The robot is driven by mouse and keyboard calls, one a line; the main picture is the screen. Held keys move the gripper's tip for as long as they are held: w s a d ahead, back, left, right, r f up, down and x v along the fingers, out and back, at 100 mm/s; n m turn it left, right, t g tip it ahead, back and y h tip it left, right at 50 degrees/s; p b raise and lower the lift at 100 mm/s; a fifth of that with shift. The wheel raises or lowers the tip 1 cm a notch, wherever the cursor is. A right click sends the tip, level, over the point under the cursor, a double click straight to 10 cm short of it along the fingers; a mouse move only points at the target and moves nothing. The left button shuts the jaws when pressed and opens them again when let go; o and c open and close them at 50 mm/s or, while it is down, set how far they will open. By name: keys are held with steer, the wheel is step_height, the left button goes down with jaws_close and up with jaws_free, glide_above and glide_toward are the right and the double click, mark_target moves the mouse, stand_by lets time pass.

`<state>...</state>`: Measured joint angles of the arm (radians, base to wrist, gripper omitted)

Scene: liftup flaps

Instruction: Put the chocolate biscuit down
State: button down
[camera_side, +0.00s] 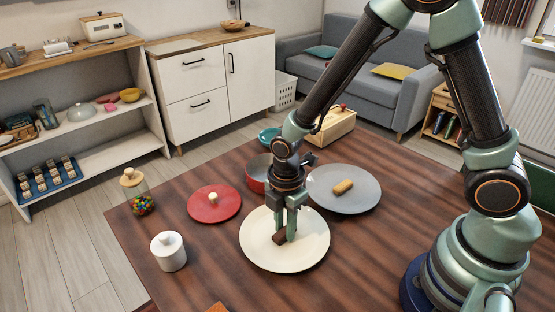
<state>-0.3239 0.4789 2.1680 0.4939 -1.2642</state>
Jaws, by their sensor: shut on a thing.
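The chocolate biscuit (279,238) is a small dark brown block, low over the cream plate (305,257). My gripper (284,232) points down over the middle of that plate and is shut on the biscuit. Its fingers hide part of the biscuit. I cannot tell whether the biscuit touches the plate.
A grey plate (365,202) with a tan biscuit (343,187) lies behind right. A red lid (214,205), a white lidded pot (168,251) and a jar of sweets (138,192) stand left. A red pan (257,173) is behind my gripper. The table's front left is mostly clear.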

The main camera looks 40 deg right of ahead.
steer(key=shift+f, duration=0.15)
steer(key=c, duration=0.7)
jaws_free()
step_height(320, 180, up, 12)
steer(key=shift+s+d+r+m+t, duration=0.85)
steer(key=shift+d+r+m, duration=1.1)
steer(key=shift+m, duration=1.1)
steer(key=shift+s+d+r+m+t, duration=0.55)
steer(key=shift+d+r+m+t, duration=0.45)
steer(key=shift+d+r+m, duration=1.45)
steer(key=shift+s+d+r+m+t, duration=0.9)
steer(key=shift+r+m, duration=0.7)
steer(key=shift+m, duration=2)
steer(key=shift+w+d, duration=0.2)
